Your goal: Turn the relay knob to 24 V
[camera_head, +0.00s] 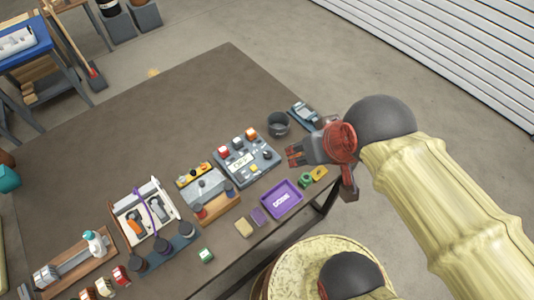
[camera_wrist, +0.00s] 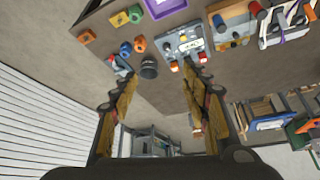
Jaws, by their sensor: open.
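In the wrist view the panel (camera_wrist: 170,46) appears beyond my gripper. My gripper (camera_head: 292,155) is open and empty, to the right of the panel and apart from it. Its two fingers (camera_wrist: 163,90) are spread wide in the wrist view.
A dark cup (camera_head: 278,123) and a grey-blue device (camera_head: 304,114) stand near my gripper. A purple tray (camera_head: 282,199) and green and yellow pieces lie nearer the table's edge. A wooden-based box (camera_head: 215,200) stands left of the panel. The far table (camera_head: 170,95) is clear.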

